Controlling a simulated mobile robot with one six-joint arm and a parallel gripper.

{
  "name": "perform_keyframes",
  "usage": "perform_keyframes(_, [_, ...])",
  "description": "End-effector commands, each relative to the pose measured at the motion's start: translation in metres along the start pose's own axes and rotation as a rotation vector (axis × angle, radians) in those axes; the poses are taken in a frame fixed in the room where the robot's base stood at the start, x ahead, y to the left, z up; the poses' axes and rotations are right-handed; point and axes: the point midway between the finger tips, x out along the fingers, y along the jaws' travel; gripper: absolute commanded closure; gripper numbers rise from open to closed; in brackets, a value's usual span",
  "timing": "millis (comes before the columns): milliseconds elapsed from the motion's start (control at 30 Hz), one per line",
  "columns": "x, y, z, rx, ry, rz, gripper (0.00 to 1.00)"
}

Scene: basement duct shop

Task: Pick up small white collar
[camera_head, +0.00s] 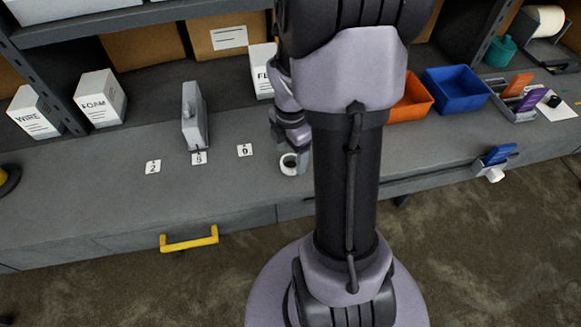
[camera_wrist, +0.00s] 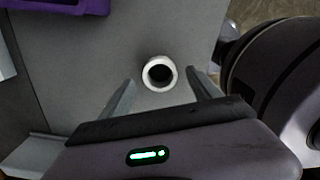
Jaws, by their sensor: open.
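The small white collar (camera_head: 289,164) is a short white ring on the grey workbench (camera_head: 235,195), just left of my arm's column in the head view. In the wrist view the collar (camera_wrist: 159,73) shows from above, with a dark round hole. My gripper (camera_wrist: 162,92) is open, with one finger on each side of the collar's near edge and a gap on both sides. The fingertips do not appear to touch it. In the head view my gripper (camera_head: 300,158) is right by the collar and partly hidden by my arm.
White boxes (camera_head: 101,98) are farther left. Orange (camera_head: 411,99) and blue (camera_head: 456,90) bins stand right. A yellow drawer handle (camera_head: 189,239) juts from the front. The bench left of the collar is mostly clear.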

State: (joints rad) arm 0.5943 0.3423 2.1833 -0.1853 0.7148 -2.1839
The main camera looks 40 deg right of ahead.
Motion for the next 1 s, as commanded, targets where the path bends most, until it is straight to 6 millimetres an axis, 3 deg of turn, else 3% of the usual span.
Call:
perform_keyframes(33, [0.017,-0.001,0.000,0.001,0.002,-0.004,0.27])
perform_keyframes(100, [0.027,-0.001,0.000,0.001,0.002,-0.002,0.27])
perform_keyframes(300, [0.025,0.000,0.000,0.001,0.001,0.000,0.27])
perform_keyframes(633, [0.025,0.000,0.000,0.001,0.001,0.000,0.92])
perform_keyframes(867, [0.024,0.000,0.000,0.001,0.000,0.000,0.92])
perform_keyframes(1000, [0.013,0.000,0.000,0.000,0.000,0.002,0.92])
